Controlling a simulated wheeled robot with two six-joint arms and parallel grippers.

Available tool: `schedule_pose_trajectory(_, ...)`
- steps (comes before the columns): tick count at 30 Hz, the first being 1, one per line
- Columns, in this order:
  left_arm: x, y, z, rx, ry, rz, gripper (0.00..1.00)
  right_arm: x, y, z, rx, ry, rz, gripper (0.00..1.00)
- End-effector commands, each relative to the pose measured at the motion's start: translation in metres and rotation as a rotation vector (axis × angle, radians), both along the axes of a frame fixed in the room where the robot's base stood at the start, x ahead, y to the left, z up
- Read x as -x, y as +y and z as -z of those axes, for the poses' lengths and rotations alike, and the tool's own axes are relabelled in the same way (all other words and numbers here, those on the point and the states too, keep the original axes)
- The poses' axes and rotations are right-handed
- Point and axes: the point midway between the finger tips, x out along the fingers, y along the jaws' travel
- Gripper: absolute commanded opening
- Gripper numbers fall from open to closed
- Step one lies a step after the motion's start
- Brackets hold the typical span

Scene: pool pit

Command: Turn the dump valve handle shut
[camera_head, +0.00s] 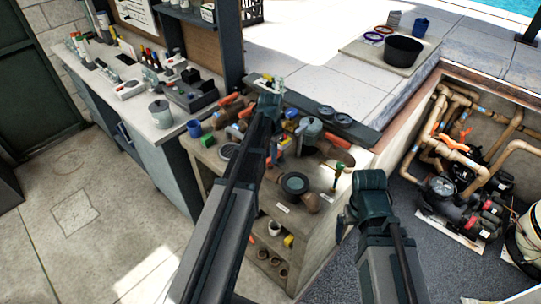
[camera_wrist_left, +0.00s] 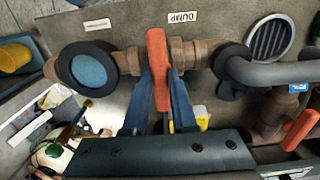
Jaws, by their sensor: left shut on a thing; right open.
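The dump valve handle (camera_wrist_left: 157,65) is an orange-red lever in the left wrist view, beside the white DUMP label (camera_wrist_left: 183,17). It stands upright in that picture, across the brown pipe (camera_wrist_left: 191,53). My left gripper (camera_wrist_left: 161,92) is shut on the handle, one dark blue finger on each side. In the head view my left gripper (camera_head: 268,104) is at the back of the pipe bench, and my arm hides the handle there. My right gripper (camera_head: 370,188) is open and apart from the pipes, right of the bench; its fingertips are hard to see.
A round blue-faced fitting (camera_wrist_left: 88,69) sits left of the handle, and a grey pipe (camera_wrist_left: 265,72) lies to the right. Another orange handle (camera_wrist_left: 299,130) is at lower right. A worktop (camera_head: 150,130) stands left of the bench; pumps (camera_head: 450,195) fill the pit at right.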

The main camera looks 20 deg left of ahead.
Motion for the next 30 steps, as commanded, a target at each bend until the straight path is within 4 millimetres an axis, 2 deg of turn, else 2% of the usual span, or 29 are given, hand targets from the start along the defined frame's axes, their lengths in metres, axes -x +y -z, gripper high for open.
schedule_pose_trajectory(2,0.0,0.0,0.0,0.0,0.0,0.002,0.0,0.0,0.0,0.0,0.0,0.0,0.0,1.0)
schedule_pose_trajectory(3,0.0,0.0,0.0,0.0,0.0,0.002,0.27,0.0,0.0,0.0,0.0,0.0,0.0,1.0)
schedule_pose_trajectory(8,0.0,0.0,0.0,0.0,0.0,0.001,0.55,0.0,0.0,0.0,0.0,0.0,0.0,1.0)
schedule_pose_trajectory(20,0.0,0.0,-0.003,0.0,0.0,0.0,0.55,0.0,0.0,-0.003,0.0,0.0,0.0,1.0)
schedule_pose_trajectory(26,0.0,0.0,-0.017,0.0,0.0,0.0,0.55,0.0,0.0,-0.017,-0.001,0.0,0.003,1.0)
schedule_pose_trajectory(30,0.0,0.0,-0.035,0.0,0.0,0.0,0.55,0.0,0.0,-0.035,-0.001,0.0,0.006,1.0)
